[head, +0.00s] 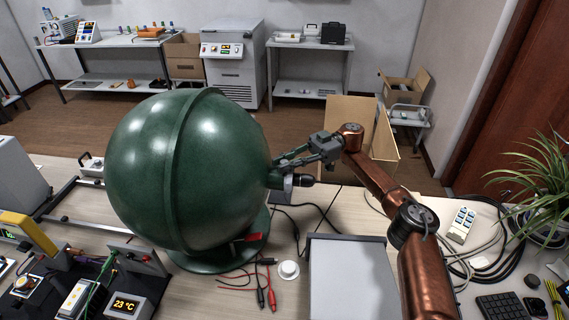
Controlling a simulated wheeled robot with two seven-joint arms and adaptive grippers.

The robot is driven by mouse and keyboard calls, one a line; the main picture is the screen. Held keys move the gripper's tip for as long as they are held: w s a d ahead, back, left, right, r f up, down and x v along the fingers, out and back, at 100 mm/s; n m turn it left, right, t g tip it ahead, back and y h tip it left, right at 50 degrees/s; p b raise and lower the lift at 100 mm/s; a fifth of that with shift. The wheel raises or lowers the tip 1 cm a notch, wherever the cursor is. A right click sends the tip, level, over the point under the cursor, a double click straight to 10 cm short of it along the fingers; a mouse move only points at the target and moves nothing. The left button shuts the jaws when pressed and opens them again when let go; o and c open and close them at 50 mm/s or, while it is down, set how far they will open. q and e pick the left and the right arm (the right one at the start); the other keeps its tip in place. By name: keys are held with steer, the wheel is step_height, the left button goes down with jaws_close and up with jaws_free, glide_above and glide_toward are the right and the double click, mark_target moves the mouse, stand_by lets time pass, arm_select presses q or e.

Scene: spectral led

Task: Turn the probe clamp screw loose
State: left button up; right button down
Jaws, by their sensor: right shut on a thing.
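A large dark green sphere (150,160) stands on a round green base on the table. A short port with a grey and black probe fitting (303,181) sticks out of its right side. My right gripper (277,167) reaches in from the right, with its fingers pointing left at the top of this port, close against the sphere. The fingers are closed on a small part there, which appears to be the probe clamp screw; the fingers mostly hide it. My left gripper is not in view.
A grey box (350,275) stands below my right arm. Loose cables and red and black clips (266,290) lie before the sphere, near a white round piece (288,270). Instruments (125,305) crowd the lower left; a keypad (461,225) and plant (535,190) are right.

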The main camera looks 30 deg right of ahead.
mark_target(284, 161)
steer(key=shift+f, duration=0.2)
steer(key=c, duration=1.8)
jaws_free()
steer(key=shift+o, duration=0.2)
steer(key=shift+r, duration=0.1)
step_height(284, 161, up, 10)
steer(key=shift+f, duration=0.1)
